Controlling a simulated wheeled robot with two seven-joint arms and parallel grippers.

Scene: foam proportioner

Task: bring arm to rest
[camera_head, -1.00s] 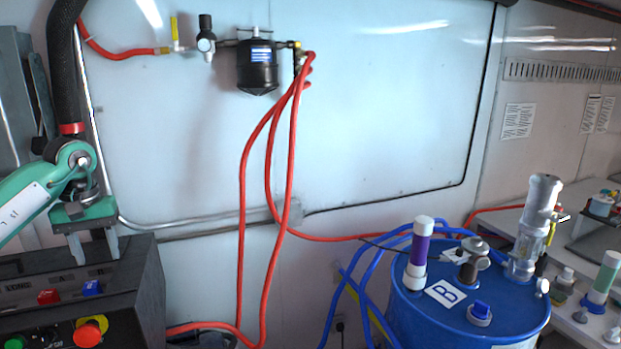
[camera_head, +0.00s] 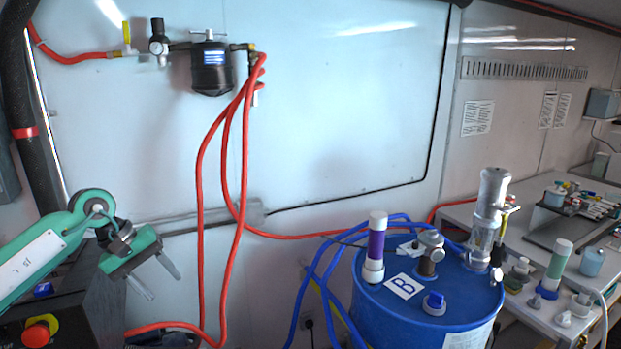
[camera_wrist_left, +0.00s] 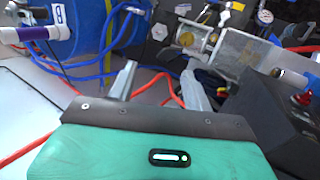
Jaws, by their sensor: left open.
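My left gripper (camera_head: 157,277) is green with two grey fingers. In the head view it comes in from the left, in front of the wall and beside the dark control box (camera_head: 88,300). Its fingers are spread and point down to the right, with nothing between them. In the left wrist view the two fingers (camera_wrist_left: 158,82) also stand apart and empty. Red hose (camera_wrist_left: 150,92) shows beyond them. My right gripper is in no view.
A blue drum (camera_head: 385,312) marked B stands at lower right. Red hoses (camera_head: 198,220) hang from the wall filter (camera_head: 211,68), just right of my left gripper. A cluttered workbench (camera_head: 465,213) is at far right. A red button (camera_head: 38,333) sits on the control box.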

